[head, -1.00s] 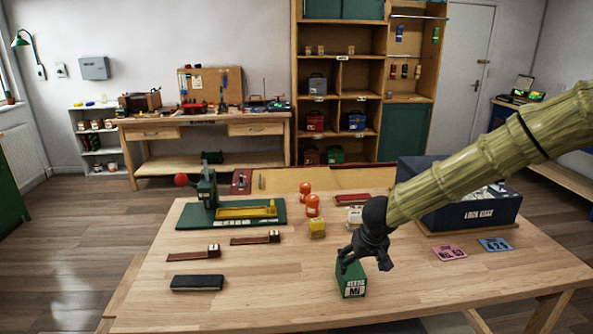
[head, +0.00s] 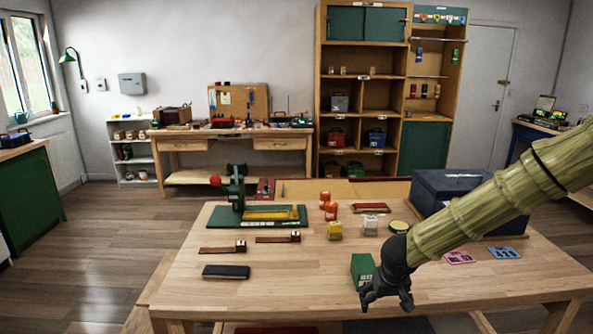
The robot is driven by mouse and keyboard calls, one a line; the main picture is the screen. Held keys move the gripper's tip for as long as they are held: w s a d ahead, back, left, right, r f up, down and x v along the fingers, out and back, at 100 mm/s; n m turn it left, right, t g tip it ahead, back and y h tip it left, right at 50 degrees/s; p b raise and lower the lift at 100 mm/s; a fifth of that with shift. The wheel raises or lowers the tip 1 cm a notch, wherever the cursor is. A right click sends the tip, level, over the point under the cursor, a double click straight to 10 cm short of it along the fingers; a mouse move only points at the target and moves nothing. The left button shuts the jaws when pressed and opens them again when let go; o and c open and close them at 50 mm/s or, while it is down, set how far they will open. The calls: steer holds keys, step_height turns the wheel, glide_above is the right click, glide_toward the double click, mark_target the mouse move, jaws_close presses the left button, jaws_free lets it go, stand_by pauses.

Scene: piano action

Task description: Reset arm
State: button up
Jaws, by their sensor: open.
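My arm (head: 500,207) reaches in from the right in the head view. My gripper (head: 388,297) is at its end, dark and pointing down, with its fingers spread and nothing visible between them. It is near the front edge of the wooden table (head: 290,300). A small green box (head: 362,266) with a pale label stands just behind and left of the fingers, partly covered by them. I cannot tell whether the fingers touch it.
A green base with a press-like device (head: 237,190) stands at back left. Two wooden pieces (head: 222,249) and a black block (head: 226,272) lie in front. Yellow (head: 335,231) and white (head: 370,225) items stand mid-table. A dark blue box (head: 450,195) is behind my arm. The table's front left is clear.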

steer(key=s+d+f+g+h, duration=0.1)
steer(key=s+f+g, duration=0.1)
steer(key=s+f, duration=2.55)
steer(key=s+a+f+g+y, duration=0.1)
steer(key=s+f, duration=0.1)
steer(key=s, duration=1.2)
steer(key=shift+s+a+m+g, duration=0.2)
steer(key=shift+s+m+g, duration=0.1)
steer(key=shift+s+g, duration=0.1)
steer(key=shift+f, duration=0.1)
